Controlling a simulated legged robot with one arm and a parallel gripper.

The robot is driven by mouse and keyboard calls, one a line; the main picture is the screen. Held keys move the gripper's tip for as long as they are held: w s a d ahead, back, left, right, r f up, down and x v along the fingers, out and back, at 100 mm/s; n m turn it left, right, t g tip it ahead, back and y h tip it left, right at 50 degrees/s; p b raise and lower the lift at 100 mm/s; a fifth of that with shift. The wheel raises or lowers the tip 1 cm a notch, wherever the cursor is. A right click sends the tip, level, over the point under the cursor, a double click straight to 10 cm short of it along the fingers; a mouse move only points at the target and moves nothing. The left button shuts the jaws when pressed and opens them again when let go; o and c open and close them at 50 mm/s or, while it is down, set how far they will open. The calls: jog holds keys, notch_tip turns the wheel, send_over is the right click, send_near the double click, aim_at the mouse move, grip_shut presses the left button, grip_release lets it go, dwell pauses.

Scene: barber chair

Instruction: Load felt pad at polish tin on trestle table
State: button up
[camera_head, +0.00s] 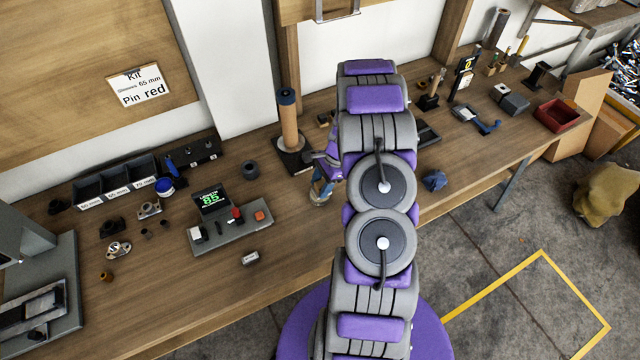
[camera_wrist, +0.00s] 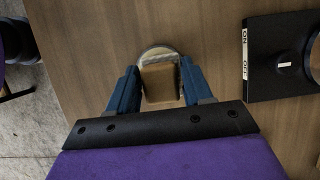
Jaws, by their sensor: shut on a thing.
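My gripper (camera_wrist: 160,88) has blue fingers closed on a tan block, which looks like the felt pad (camera_wrist: 160,84), in the wrist view. A round tin with a pale rim, apparently the polish tin (camera_wrist: 146,52), shows just beyond and beneath the pad. The pad overlaps the tin's opening; I cannot tell whether it touches the contents. The pad and tin are too small and covered to make out clearly there.
A black base with ON and OFF labels (camera_wrist: 262,82) lies right of the tin in the wrist view. In the head view, a roll on a stand (camera_head: 289,125) rises behind my gripper.

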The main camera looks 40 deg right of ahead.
aim_at(319, 185)
jog(key=shift+a+f, duration=0.15)
jog(key=shift+a, duration=0.45)
jog(key=shift+d+f, duration=0.15)
jog(key=shift+d, duration=0.25)
jog(key=shift+a, duration=0.15)
jog(key=shift+r, duration=0.2)
jog(key=shift+r+p, duration=2.05)
jog(key=shift+r, duration=1.3)
